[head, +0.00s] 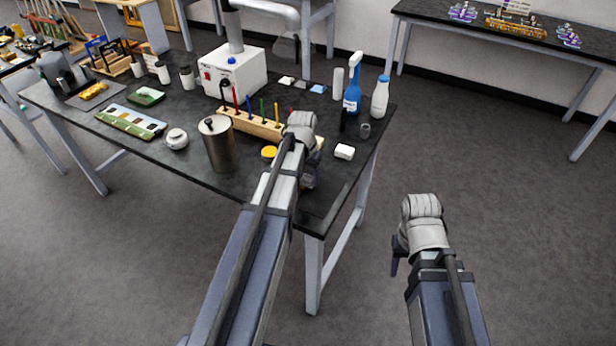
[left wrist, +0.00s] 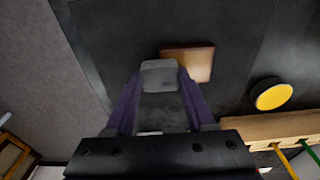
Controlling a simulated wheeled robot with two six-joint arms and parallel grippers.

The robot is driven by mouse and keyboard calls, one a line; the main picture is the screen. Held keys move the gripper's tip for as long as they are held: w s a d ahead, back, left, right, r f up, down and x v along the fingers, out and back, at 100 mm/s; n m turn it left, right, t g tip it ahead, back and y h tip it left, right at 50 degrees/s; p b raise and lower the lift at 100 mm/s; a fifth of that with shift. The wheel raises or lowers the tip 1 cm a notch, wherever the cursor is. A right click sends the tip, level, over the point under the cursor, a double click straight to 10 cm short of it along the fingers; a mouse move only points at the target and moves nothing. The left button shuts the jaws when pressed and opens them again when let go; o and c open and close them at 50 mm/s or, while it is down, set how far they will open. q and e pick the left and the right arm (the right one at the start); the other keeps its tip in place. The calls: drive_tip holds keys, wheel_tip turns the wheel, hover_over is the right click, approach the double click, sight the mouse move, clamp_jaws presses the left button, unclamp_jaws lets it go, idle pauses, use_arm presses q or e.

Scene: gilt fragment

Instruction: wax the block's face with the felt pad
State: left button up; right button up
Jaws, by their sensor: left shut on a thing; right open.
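My left gripper (left wrist: 158,100) is shut on a pale grey felt pad (left wrist: 159,74), held between its purple fingers. The wooden block (left wrist: 195,62), light brown, lies on the dark bench just beyond the pad. The pad overlaps the block's left end in the left wrist view; I cannot tell whether they touch. In the head view my left gripper (head: 309,180) is low over the bench's near right part, and my arm hides the pad and most of the block. A round yellow tin (left wrist: 271,95) sits to the block's right; it also shows in the head view (head: 269,152). My right gripper (head: 397,262) is open and empty, off the bench.
A wooden rack with coloured tools (head: 250,122) stands behind the yellow tin. A metal canister (head: 217,145) is to the left. The near right corner is bare.

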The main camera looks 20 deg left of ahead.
use_arm(q)
drive_tip(key=shift+w+a, duration=0.2)
drive_tip(key=shift+a, duration=1.65)
drive_tip(key=shift+w+a, duration=0.15)
drive_tip(key=shift+a, duration=1.55)
drive_tip(key=shift+r+p, duration=0.7)
drive_tip(key=shift+p, duration=0.1)
wheel_tip(320, 180, up, 4)
drive_tip(key=p, duration=0.4)
drive_tip(key=shift+r, duration=0.25)
